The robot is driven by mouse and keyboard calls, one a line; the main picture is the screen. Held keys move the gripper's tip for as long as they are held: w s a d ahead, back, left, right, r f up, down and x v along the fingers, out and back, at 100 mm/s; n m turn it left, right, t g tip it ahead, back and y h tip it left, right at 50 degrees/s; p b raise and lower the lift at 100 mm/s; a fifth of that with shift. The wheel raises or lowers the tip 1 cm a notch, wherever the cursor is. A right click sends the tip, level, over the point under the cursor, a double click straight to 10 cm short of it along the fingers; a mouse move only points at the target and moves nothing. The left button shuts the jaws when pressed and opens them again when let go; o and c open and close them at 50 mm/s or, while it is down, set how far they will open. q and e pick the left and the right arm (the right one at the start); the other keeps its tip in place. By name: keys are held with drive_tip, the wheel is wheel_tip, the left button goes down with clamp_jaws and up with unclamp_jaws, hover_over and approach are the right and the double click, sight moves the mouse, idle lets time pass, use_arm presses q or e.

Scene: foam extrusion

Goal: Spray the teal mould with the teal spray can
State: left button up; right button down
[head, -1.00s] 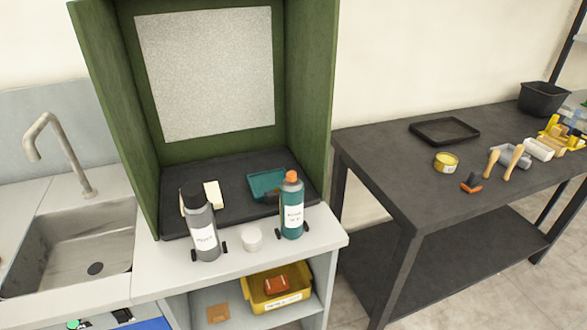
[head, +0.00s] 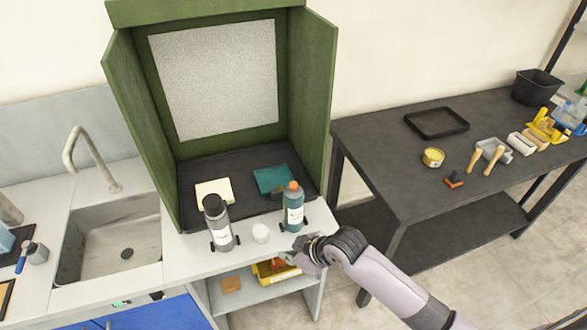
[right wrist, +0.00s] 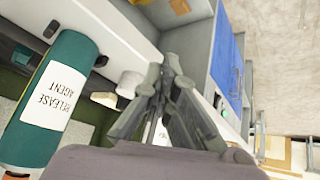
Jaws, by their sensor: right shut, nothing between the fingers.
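The teal spray can (head: 293,212) with an orange top stands upright at the front of the green booth. In the right wrist view the can (right wrist: 62,75) appears large at the left, its label reading "RELEASE AGENT". The teal mould (head: 272,180) lies on the dark booth floor behind the can. My right gripper (head: 295,255) is shut and empty, in front of the can and apart from it, near the counter's front edge. Its closed fingers (right wrist: 160,75) fill the middle of the right wrist view. My left gripper is not in view.
A grey bottle (head: 217,228) and a small white pot (head: 261,234) stand left of the can. A cream slab (head: 214,192) lies beside the mould. Green booth walls (head: 312,110) rise on both sides. A yellow bin (head: 275,277) sits on the shelf below.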

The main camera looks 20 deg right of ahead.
drive_tip(key=w+r+n+y+p, duration=0.1)
drive_tip(key=w+r+n, duration=0.25)
drive_tip(key=r, duration=0.45)
drive_tip(key=w+r+n+y+p, duration=0.15)
drive_tip(key=w+r, duration=0.25)
drive_tip(key=r, duration=0.4)
wheel_tip(320, 180, up, 11)
drive_tip(key=n, duration=0.3)
hover_over(293, 186)
drive_tip(key=shift+t+p, duration=0.3)
drive_tip(key=shift+p, duration=0.15)
drive_tip(key=shift+f, duration=0.1)
wheel_tip(293, 186, down, 7)
drive_tip(key=b, duration=0.8)
drive_tip(key=shift+f, duration=0.85)
